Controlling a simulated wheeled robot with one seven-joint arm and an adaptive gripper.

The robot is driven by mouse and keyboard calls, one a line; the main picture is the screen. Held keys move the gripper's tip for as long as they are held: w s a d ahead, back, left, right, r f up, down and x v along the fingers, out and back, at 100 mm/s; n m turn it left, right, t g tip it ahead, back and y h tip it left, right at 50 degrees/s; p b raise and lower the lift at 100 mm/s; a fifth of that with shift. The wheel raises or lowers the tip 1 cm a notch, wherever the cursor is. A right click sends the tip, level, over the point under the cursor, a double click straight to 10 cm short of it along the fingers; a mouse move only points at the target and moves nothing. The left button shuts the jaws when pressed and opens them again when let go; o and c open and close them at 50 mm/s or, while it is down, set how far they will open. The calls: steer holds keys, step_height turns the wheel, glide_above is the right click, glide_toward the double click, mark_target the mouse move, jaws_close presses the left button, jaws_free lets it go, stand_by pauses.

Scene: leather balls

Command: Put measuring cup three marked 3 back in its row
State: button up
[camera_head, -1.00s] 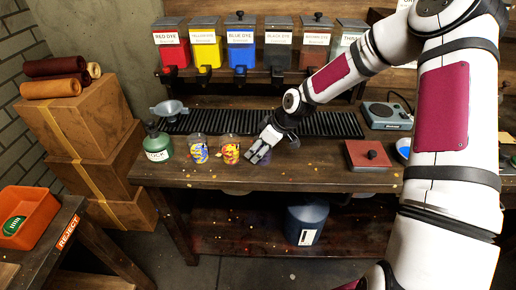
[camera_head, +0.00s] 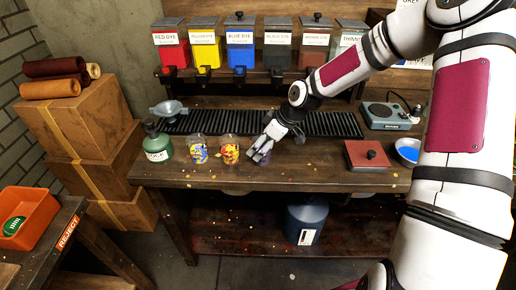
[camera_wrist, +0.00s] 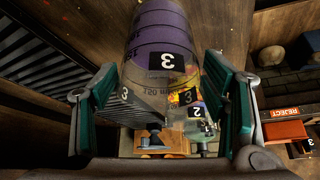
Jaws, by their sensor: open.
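The measuring cup marked 3 (camera_wrist: 155,32) is clear with purple inside and a black "3" label. In the wrist view its clear part reaches between the two fingers of my gripper (camera_wrist: 160,105), which is open with a gap visible on both sides. In the head view my gripper (camera_head: 262,154) is over the purple cup and hides most of it. To its left on the bench stand two clear cups with colourful contents, one (camera_head: 198,150) farther left and one (camera_head: 230,150) nearer. In the wrist view black labels with numbers show behind the clear cup.
A green stock bottle (camera_head: 157,145) stands left of the cups. A black ribbed rack (camera_head: 330,124) runs behind them. A red lidded box (camera_head: 367,156), a scale (camera_head: 387,116) and a blue bowl (camera_head: 407,150) are to the right. Dye bins line the back.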

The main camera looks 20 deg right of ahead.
steer(key=p+v, duration=0.1)
steer(key=v, duration=0.8)
steer(key=s+a+r+m+h, duration=0.1)
steer(key=s+r+m, duration=0.2)
steer(key=s+r, duration=0.3)
steer(key=s+a+r+m+h, duration=0.1)
steer(key=s+r, duration=0.6)
steer(key=s, duration=0.7)
steer(key=s+a+r+m+t+h, duration=0.1)
steer(key=s+r+m, duration=0.4)
steer(key=s, duration=0.5)
step_height(320, 180, up, 2)
steer(key=shift+s+r+m+h, duration=0.2)
steer(key=shift+s+m+h, duration=0.2)
steer(key=shift+h, duration=0.4)
